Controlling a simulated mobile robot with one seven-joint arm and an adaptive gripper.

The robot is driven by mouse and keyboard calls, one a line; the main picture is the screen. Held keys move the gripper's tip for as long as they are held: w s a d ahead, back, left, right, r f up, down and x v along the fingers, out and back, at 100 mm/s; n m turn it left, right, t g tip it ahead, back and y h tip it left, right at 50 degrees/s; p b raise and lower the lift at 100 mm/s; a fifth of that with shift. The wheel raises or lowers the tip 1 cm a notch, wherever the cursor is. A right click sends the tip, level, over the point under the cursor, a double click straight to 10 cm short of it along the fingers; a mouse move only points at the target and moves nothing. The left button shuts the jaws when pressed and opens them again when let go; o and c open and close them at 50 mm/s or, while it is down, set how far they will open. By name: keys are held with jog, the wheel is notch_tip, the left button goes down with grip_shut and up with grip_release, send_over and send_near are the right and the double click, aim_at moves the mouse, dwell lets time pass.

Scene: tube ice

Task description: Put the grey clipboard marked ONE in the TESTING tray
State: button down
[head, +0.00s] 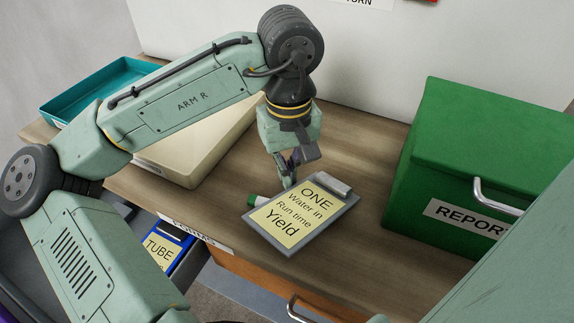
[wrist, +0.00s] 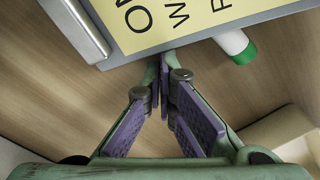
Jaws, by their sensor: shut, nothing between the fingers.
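The grey clipboard marked ONE (head: 336,217) lies on the wooden table, with a yellow sheet and a metal clip at its far right end. In the wrist view the clipboard (wrist: 270,14) fills the top edge. My gripper (head: 288,184) points down at the clipboard's far left edge. In the wrist view the purple-padded fingers (wrist: 163,88) are together just short of that edge, with nothing between them. I cannot tell whether they touch the clipboard. A cream tray (head: 178,173) and a teal tray (head: 62,108) stand to the left. No TESTING label is readable.
A green-and-white cylinder (head: 256,201) lies against the clipboard's left side; it also shows in the wrist view (wrist: 236,45). A green box marked REPOR (head: 467,130) stands on the right. A blue clipboard marked TUBE (head: 187,240) is below the table's front edge.

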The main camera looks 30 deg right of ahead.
jog(key=shift+s+a+r+p, duration=0.15)
jog(key=shift+s+p, duration=0.25)
jog(key=shift+s, duration=0.5)
jog(key=shift+w, duration=0.15)
jog(key=shift+w, duration=0.3)
jog(key=w, duration=0.1)
jog(key=w+p, duration=0.1)
jog(key=w, duration=0.1)
jog(key=shift+d, duration=0.35)
notch_tip(320, 180, up, 10)
jog(key=shift+b, duration=0.45)
